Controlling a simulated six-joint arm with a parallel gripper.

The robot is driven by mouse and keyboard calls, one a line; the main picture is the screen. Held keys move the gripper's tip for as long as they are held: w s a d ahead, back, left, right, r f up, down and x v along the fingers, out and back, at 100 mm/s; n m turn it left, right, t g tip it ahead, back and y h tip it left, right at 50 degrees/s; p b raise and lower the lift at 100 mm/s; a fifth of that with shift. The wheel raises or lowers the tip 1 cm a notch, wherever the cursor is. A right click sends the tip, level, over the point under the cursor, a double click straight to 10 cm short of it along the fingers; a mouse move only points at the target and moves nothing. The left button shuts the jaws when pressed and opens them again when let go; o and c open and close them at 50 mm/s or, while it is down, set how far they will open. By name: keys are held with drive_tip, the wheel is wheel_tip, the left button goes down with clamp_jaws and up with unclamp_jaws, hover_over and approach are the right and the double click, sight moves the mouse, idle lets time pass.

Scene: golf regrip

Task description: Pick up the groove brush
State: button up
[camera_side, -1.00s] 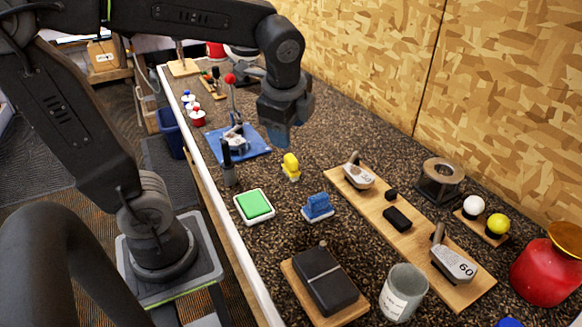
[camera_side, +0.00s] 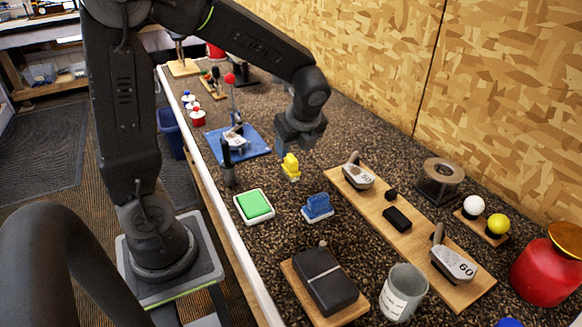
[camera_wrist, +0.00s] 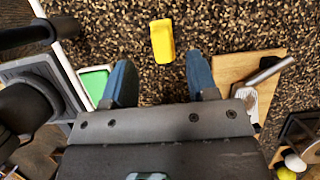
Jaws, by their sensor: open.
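A small yellow brush-like block (camera_side: 291,167) with a pale underside stands on the dark speckled bench top. A blue brush-like block (camera_side: 318,207) with a white base stands nearer the camera; I cannot tell for sure which of the two is the groove brush. My gripper (camera_side: 297,147) hangs pointing down, just above and behind the yellow one in the side view. In the wrist view my blue fingers (camera_wrist: 162,78) are apart with nothing between them. The yellow block (camera_wrist: 162,41) lies beyond their tips, about midway across the gap. The blue block does not show there.
A green pad (camera_side: 254,205) lies left of the blue block. A dark upright holder (camera_side: 228,165) and a blue mat (camera_side: 258,143) with a club head are at left. A wooden board (camera_side: 410,238) with club heads lies at right. A dark block (camera_side: 323,278) is in front.

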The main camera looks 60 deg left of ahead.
sight(291, 158)
drive_tip(key=shift+x, duration=2.65)
drive_tip(key=shift+w+d, duration=0.1)
drive_tip(key=shift+d, duration=0.1)
clamp_jaws()
